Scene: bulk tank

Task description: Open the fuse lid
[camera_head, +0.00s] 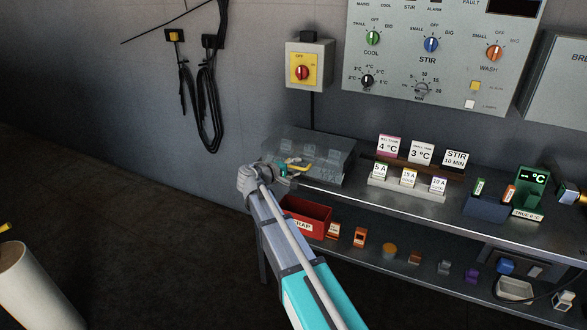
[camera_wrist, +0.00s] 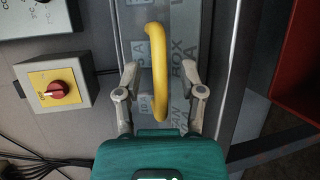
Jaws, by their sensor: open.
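The fuse box with its clear grey lid (camera_head: 325,147) stands at the back left of the workbench, against the wall. The lid looks closed. Its yellow handle (camera_head: 298,166) shows at the front of the lid, and as a curved bar (camera_wrist: 158,70) in the wrist view. My gripper (camera_head: 284,170) is at the front of the box. In the wrist view my gripper (camera_wrist: 160,82) is open, with one finger on each side of the yellow handle. Whether a finger touches the handle I cannot tell.
A red scrap bin (camera_head: 307,217) is on the lower shelf below my arm. Labelled cards (camera_head: 409,178) stand right of the box. A yellow switch box with a red knob (camera_head: 302,73) is on the wall above. Hoses (camera_head: 205,100) hang at left.

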